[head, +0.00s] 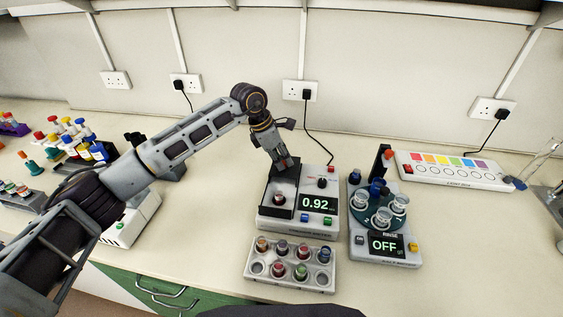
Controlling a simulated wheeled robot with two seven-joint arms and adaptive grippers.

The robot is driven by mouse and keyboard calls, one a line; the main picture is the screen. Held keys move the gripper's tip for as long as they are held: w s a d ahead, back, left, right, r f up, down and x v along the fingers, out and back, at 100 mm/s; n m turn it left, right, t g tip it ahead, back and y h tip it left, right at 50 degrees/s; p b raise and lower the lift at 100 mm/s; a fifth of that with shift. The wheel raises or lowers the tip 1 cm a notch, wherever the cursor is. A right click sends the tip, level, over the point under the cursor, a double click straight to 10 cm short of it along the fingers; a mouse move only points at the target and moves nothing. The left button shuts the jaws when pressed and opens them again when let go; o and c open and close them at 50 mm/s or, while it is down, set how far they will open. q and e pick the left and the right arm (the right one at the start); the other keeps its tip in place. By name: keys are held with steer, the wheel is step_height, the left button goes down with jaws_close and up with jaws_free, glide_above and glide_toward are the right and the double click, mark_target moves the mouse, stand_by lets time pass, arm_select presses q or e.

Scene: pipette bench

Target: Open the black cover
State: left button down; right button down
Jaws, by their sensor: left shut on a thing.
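A grey meter (325,228) with a green-on-black display reading 0.92 stands on the bench in the middle. At its left is a black well with a small vial (280,199) showing in it. The black cover (270,174) appears raised at the back of this well, partly hidden by my left gripper; its exact angle is hard to tell. My left gripper (284,165) reaches down from above and is shut on the black cover. My right gripper is out of view.
A rack of capped vials (291,286) stands just in front of the meter. A device reading OFF (398,254) with a round carousel is close on the right. A white light box (455,183) lies behind it. Racks of coloured tubes (31,195) stand at the left.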

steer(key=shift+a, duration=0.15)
arm_select(q)
steer(key=c, duration=1.3)
jaws_free()
steer(key=shift+o, duration=0.2)
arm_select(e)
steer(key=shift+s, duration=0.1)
arm_select(q)
steer(key=v, duration=1.2)
steer(key=shift+s+r, duration=0.1)
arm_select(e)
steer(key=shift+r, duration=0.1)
arm_select(q)
step_height(320, 180, up, 9)
steer(key=p, duration=0.9)
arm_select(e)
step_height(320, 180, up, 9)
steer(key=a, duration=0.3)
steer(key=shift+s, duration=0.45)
